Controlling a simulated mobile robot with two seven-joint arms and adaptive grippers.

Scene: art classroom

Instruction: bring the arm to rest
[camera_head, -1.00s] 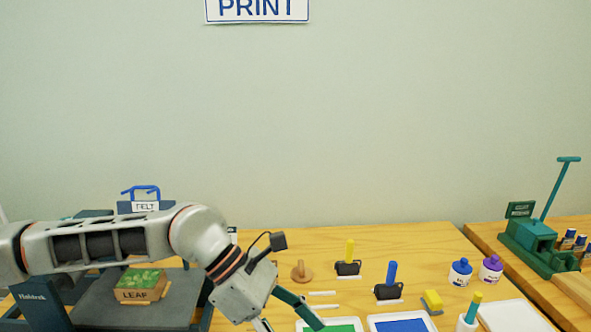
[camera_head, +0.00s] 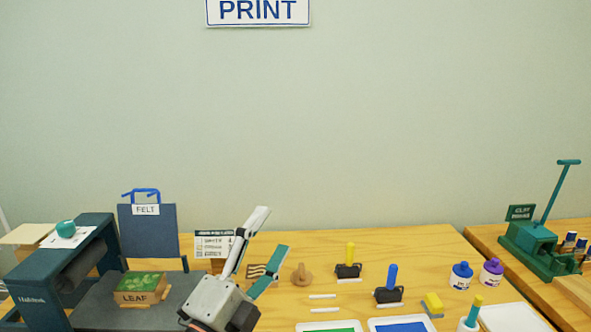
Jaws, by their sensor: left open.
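My left gripper (camera_head: 266,242) points up and is open, with its two fingers spread apart and nothing between them. It is in front of the table, near the lower middle of the head view. The finger on the left is pale grey and the other is dark green. Most of my left arm is below the picture's edge. My right gripper is not in view.
A press (camera_head: 62,266) stands at the left, with a LEAF block (camera_head: 141,288) on its bed. A FELT holder (camera_head: 148,232) is behind it. Two rollers, yellow-handled (camera_head: 349,262) and blue-handled (camera_head: 390,285), and bottles (camera_head: 461,275) stand to the right.

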